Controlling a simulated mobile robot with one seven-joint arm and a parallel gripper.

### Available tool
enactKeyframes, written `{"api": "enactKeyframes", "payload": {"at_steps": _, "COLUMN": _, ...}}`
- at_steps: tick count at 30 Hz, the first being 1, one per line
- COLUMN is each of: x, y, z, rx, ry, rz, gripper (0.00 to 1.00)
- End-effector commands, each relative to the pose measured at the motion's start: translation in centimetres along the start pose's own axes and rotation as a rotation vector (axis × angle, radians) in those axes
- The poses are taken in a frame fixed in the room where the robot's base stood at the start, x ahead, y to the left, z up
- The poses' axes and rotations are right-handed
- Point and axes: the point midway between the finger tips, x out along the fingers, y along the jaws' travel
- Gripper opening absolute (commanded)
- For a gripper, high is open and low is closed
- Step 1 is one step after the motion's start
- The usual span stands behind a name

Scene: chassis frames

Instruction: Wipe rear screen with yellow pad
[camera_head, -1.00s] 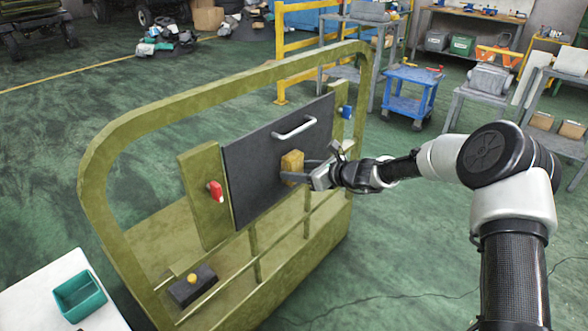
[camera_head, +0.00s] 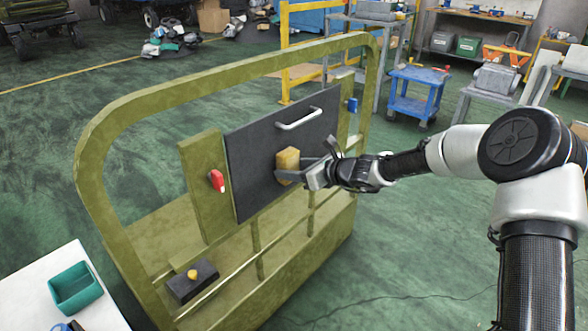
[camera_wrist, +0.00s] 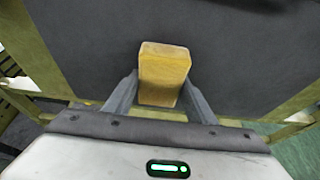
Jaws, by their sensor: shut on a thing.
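The rear screen (camera_head: 262,170) is a dark flat panel with a white handle (camera_head: 299,119), set upright in an olive-green frame. The yellow pad (camera_head: 288,164) is a small block in front of the screen's lower middle; it also shows in the wrist view (camera_wrist: 164,72). My gripper (camera_head: 292,175) is shut on the pad, with a finger on each side of it in the wrist view (camera_wrist: 162,98). The pad's far face is hidden, so I cannot tell for sure whether it touches the screen.
The olive frame (camera_head: 85,170) curves around the screen, with rails below it. A red part (camera_head: 217,181) and a blue part (camera_head: 352,104) sit on side posts. A black box with a yellow knob (camera_head: 193,285) is low down. A teal bin (camera_head: 76,288) stands on a white table.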

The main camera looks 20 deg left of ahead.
Motion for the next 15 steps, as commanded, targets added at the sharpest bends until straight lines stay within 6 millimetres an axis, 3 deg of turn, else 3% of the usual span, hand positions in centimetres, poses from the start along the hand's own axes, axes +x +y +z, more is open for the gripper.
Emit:
{"api": "enactKeyframes", "payload": {"at_steps": 1, "x": 0.2, "y": 0.8, "z": 0.5, "rx": -0.004, "ry": -0.011, "rz": 0.015, "gripper": 0.32}}
{"api": "enactKeyframes", "payload": {"at_steps": 15, "x": -4.3, "y": 0.2, "z": -1.6, "rx": -0.001, "ry": -0.005, "rz": 0.005, "gripper": 0.32}}
